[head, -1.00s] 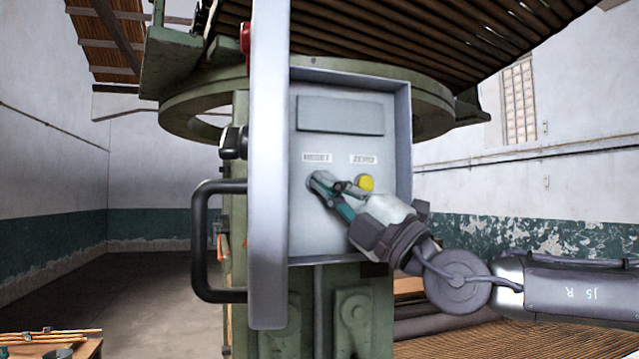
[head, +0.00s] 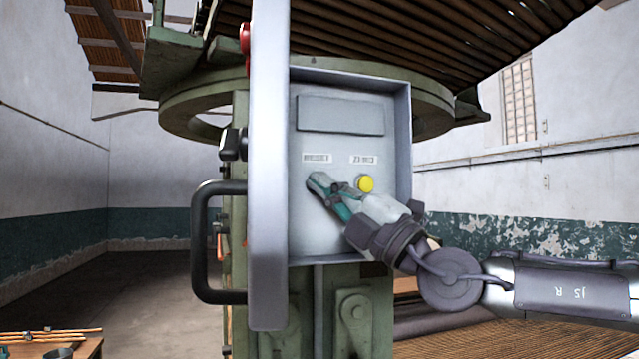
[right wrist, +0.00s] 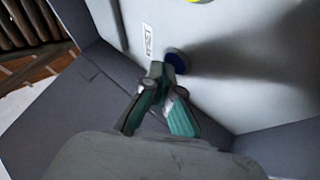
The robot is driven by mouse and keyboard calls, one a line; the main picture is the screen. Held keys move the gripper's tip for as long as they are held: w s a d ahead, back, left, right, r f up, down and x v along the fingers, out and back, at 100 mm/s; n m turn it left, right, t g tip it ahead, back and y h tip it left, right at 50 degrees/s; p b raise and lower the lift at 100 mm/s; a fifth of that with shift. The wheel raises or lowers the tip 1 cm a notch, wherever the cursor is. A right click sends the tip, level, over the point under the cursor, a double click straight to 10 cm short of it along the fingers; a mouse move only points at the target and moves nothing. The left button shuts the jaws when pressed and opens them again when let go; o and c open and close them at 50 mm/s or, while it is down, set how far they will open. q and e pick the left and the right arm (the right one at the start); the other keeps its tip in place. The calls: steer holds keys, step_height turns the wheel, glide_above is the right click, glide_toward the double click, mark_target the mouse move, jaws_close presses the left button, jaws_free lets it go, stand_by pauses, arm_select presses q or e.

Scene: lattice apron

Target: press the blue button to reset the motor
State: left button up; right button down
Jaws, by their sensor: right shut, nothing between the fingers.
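The blue button (right wrist: 177,61) shows in the right wrist view on the grey panel, just beyond my right fingertips. In the head view it is hidden behind my right gripper (head: 322,185), below the left label, RESET (head: 317,158). My right gripper is shut and empty, and it also shows in the right wrist view (right wrist: 160,75). Its tips are at the button; I cannot tell whether they touch it. A yellow button (head: 366,183) sits to the right, below the ZERO label (head: 363,159). My left gripper is not in view.
The buttons are inside a recessed grey box (head: 403,130) with raised walls. Its open door (head: 268,150) stands at the left, with a black handle (head: 203,240). A green ring frame (head: 180,115) is behind. A wooden table (head: 88,348) is at the lower left.

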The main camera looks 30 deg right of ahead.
steer(key=shift+s+a+b, duration=0.15)
steer(key=shift+s+b, duration=0.35)
steer(key=shift+s, duration=0.35)
steer(key=s+b, duration=0.1)
steer(key=s, duration=0.1)
steer(key=s+a+b, duration=0.1)
steer(key=s, duration=0.2)
steer(key=shift+a, duration=0.1)
steer(key=shift+w+f, duration=0.1)
stand_by(0.9)
